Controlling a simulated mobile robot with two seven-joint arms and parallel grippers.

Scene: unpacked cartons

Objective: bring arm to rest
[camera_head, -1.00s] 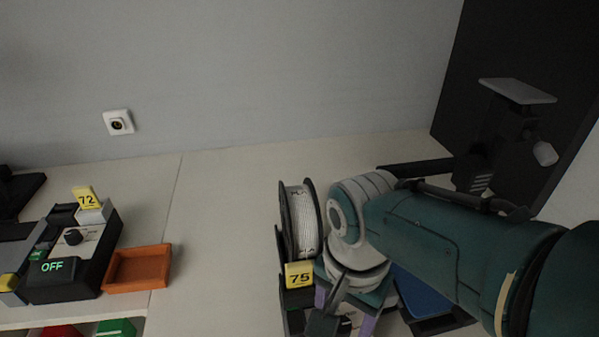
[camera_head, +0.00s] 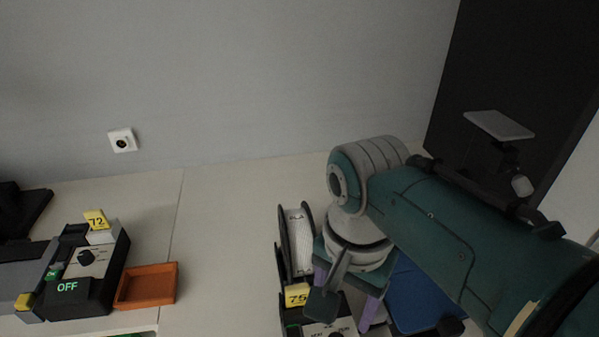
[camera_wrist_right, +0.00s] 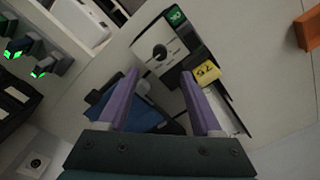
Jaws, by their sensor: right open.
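My right arm comes in from the right in the head view. Its gripper (camera_head: 345,302) points down over the machine with the yellow 75 tag (camera_head: 297,295). In the right wrist view, the two purple fingers of this gripper (camera_wrist_right: 160,75) are spread apart with nothing held between them. The 75 machine with its round knob (camera_wrist_right: 160,52) shows beyond the fingers. The fingers hide part of it, and I cannot tell how far above it they are. My left gripper is not in view.
A white spool (camera_head: 298,242) stands behind the 75 tag. A blue tray (camera_head: 415,300) lies right of the gripper. An orange tray (camera_head: 148,287) and a machine tagged 72 (camera_head: 96,219), its display reading OFF, stand at left. The tabletop between is clear.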

